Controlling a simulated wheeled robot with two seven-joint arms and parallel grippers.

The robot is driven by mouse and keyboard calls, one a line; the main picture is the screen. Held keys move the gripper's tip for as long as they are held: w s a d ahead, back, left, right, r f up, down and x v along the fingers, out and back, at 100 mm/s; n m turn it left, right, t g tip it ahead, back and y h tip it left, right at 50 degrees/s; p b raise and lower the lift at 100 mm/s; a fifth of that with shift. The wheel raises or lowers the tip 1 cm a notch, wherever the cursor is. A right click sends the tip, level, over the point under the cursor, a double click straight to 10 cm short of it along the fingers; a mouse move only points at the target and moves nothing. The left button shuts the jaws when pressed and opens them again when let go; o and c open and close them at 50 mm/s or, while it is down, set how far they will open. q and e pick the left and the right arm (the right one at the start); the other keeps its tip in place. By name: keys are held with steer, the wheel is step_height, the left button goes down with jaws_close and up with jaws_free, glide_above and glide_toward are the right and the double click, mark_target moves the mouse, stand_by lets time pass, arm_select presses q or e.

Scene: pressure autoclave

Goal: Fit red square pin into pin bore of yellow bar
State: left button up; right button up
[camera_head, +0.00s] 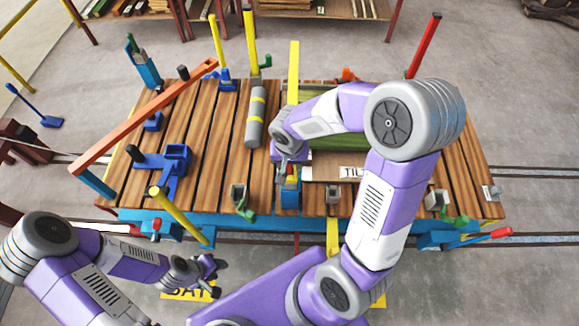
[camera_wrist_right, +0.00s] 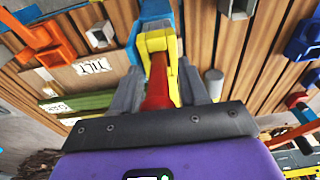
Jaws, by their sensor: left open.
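The red square pin (camera_wrist_right: 158,88) stands between the fingers of my right gripper (camera_wrist_right: 163,75), which appears shut on it. The pin's far end meets a yellow part, seemingly the yellow bar (camera_wrist_right: 158,42), at a blue bracket (camera_wrist_right: 155,10). The bore is hidden, and I cannot tell how deep the pin sits. In the head view, my right gripper (camera_head: 292,162) is over the front middle of the slatted deck, with the red pin (camera_head: 291,170) just above the yellow part (camera_head: 291,181). My left gripper (camera_head: 209,276) is open and empty, low in front of the deck.
The wooden deck (camera_head: 205,110) carries a grey cylinder (camera_head: 255,118), a blue bracket (camera_head: 178,165) and a long orange bar (camera_head: 150,112). A TILT label (camera_head: 352,172) lies right of my right gripper. Yellow levers (camera_head: 180,215) and a red-ended lever (camera_head: 490,235) stick out in front.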

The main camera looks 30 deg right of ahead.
jaws_close()
step_height(320, 180, up, 10)
steer(key=shift+r+p, duration=0.1)
steer(key=shift+p, duration=0.95)
